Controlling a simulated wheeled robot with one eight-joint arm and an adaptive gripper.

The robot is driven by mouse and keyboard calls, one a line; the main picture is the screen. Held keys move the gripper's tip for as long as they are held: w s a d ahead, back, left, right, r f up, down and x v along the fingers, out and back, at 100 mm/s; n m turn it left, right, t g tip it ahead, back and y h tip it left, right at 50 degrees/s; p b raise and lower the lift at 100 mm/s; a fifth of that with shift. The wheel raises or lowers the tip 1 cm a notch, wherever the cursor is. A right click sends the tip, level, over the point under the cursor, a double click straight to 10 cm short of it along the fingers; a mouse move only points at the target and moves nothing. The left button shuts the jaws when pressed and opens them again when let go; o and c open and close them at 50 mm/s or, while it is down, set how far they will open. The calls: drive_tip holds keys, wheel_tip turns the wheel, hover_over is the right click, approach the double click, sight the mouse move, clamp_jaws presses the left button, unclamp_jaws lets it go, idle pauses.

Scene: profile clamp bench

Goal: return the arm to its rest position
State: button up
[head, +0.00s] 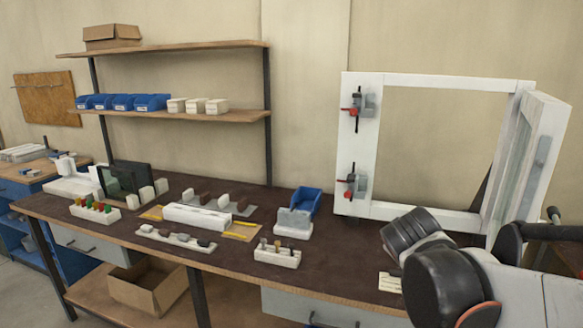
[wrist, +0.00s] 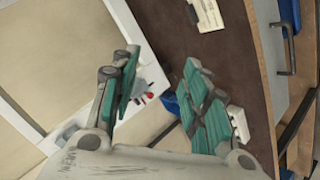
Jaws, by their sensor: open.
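My arm comes in from the right edge of the head view, over the right end of the workbench (head: 330,257). In the wrist view my gripper (wrist: 163,88) shows two fingers with green pads, spread well apart. Nothing is held between them. The fingertips do not show clearly in the head view. The wrist view looks past the fingers at the dark bench top (wrist: 228,50) and the white frame (wrist: 136,30).
The white window frame (head: 358,150) with red-handled clamps (head: 352,112) stands behind my arm. A blue bin (head: 306,202), a grey-topped block (head: 293,222) and a white holder with pegs (head: 277,256) stand left of the arm. A small card (head: 390,282) lies near the front edge.

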drive_tip(key=s+a+f+m+g+y, duration=0.1)
drive_tip(key=s+a+f+m+y, duration=0.1)
drive_tip(key=s, duration=0.8)
drive_tip(key=s+a+f+m+g+y, duration=0.2)
drive_tip(key=s+a+f+m, duration=0.1)
drive_tip(key=s, duration=0.8)
drive_tip(key=shift+a+f+m+y, duration=0.3)
drive_tip(key=shift+a+f, duration=0.05)
drive_tip(key=shift+f, duration=0.3)
